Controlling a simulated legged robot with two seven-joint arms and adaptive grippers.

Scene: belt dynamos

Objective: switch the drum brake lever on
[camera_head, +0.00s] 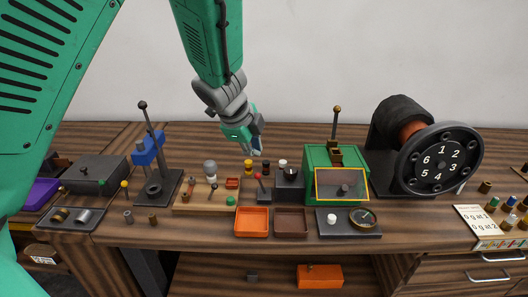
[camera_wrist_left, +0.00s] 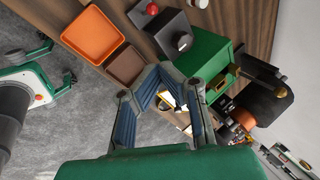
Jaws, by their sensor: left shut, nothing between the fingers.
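A numbered drum wheel (camera_head: 440,160) stands at the right of the bench, in front of a dark roll. I cannot tell for sure which lever is the drum brake lever. A red-knobbed lever (camera_head: 259,178) stands upright on a small dark base at mid-bench. A brass-knobbed lever (camera_head: 336,122) rises behind the green box (camera_head: 319,157). My left gripper (camera_head: 257,148) is shut and empty, above and behind the red-knobbed lever, apart from it. In the left wrist view the gripper's fingers (camera_wrist_left: 165,82) hide part of the bench, and the red knob (camera_wrist_left: 151,9) shows at the top.
A dark box with a knob (camera_head: 289,180) stands between the red-knobbed lever and the green box. An orange tray (camera_head: 251,234) and a brown tray (camera_head: 291,233) lie at the front edge. A tall black-knobbed lever (camera_head: 149,125) stands at left.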

